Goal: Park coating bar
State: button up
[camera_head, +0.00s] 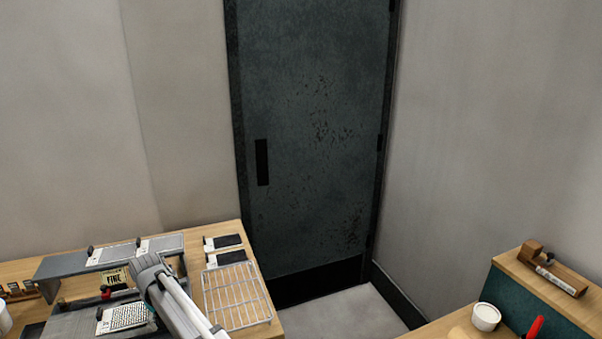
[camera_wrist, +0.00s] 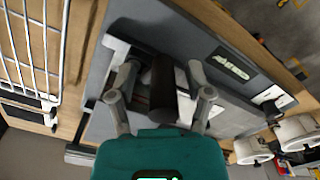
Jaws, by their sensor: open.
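My gripper (camera_wrist: 160,90) is open over a grey bench device (camera_wrist: 122,40). A dark upright cylinder, like a knob or handle (camera_wrist: 163,78), shows between its two fingers in the wrist view, with no clear contact. I cannot tell whether this cylinder belongs to the coating bar, and no separate bar can be made out with certainty. In the head view my arm reaches in from the bottom and covers part of the grey device (camera_head: 70,325). A red knob (camera_head: 105,293) and a white dotted card (camera_head: 122,316) show beside the arm.
A wire rack (camera_head: 236,296) lies right of the device on the wooden bench. Dark-and-white cards (camera_head: 224,258) lie behind it. A raised grey shelf (camera_head: 64,264) carries plates. At the right, another bench holds a white cup (camera_head: 486,317). A dark door (camera_head: 310,130) stands behind.

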jog(key=shift+r+p, duration=4.45)
jog(key=shift+r, duration=0.05)
jog(key=shift+r, duration=0.15)
